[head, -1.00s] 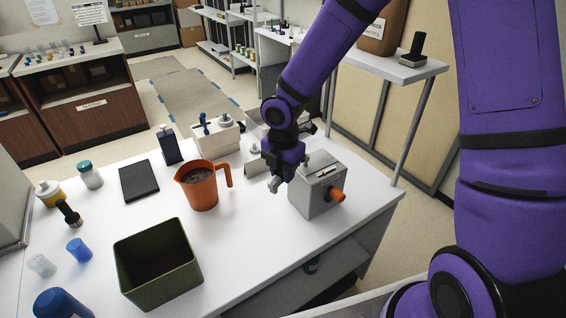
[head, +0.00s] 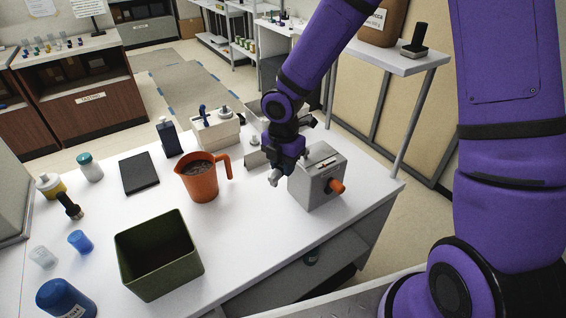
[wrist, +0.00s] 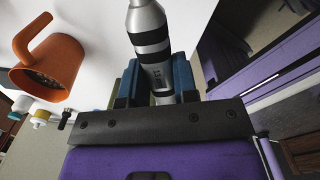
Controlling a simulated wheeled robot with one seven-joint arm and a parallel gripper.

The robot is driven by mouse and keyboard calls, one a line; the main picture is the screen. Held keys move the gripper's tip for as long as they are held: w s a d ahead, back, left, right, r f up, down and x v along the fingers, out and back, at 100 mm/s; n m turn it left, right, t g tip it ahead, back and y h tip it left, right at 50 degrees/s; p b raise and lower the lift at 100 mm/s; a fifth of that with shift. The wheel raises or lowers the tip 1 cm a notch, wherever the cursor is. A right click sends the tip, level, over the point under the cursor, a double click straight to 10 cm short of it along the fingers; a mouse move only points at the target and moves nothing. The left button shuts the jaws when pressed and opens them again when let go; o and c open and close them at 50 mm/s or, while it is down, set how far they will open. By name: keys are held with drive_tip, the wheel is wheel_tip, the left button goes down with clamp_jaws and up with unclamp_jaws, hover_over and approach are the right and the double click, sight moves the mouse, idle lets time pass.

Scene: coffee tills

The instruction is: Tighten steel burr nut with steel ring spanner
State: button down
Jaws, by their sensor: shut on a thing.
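My gripper (head: 279,172) is shut on a steel, black-banded handle, which looks like the steel ring spanner (head: 274,179). In the wrist view the handle (wrist: 153,50) stands between the two blue fingers of my gripper (wrist: 158,82) and runs out past the top edge. Its ring end cannot be made out. The spanner is just left of a grey box-shaped machine (head: 323,184) with an orange knob on its front. I cannot make out the steel burr nut in either view, nor whether the spanner touches anything.
An orange jug (head: 199,184) stands left of my gripper and shows in the wrist view (wrist: 48,62). A dark green open bin (head: 160,277) is at the front. A white caddy (head: 217,132) and a dark bottle (head: 168,140) stand behind. Bare table lies between bin and machine.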

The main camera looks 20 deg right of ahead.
drive_tip(key=shift+f, duration=0.6)
idle(0.3)
drive_tip(key=shift+w+a+m, duration=1.25)
drive_tip(key=shift+w+m, duration=3)
drive_tip(key=shift+m, duration=0.35)
drive_tip(key=s+d+n, duration=0.1)
drive_tip(key=s+n, duration=0.2)
drive_tip(key=s+d+n, duration=0.1)
drive_tip(key=s+n, duration=0.1)
drive_tip(key=n, duration=0.1)
drive_tip(key=s+n, duration=0.3)
drive_tip(key=shift+s+d, duration=0.35)
drive_tip(key=shift+d, duration=0.05)
drive_tip(key=shift+a, duration=0.1)
drive_tip(key=shift+f, duration=0.1)
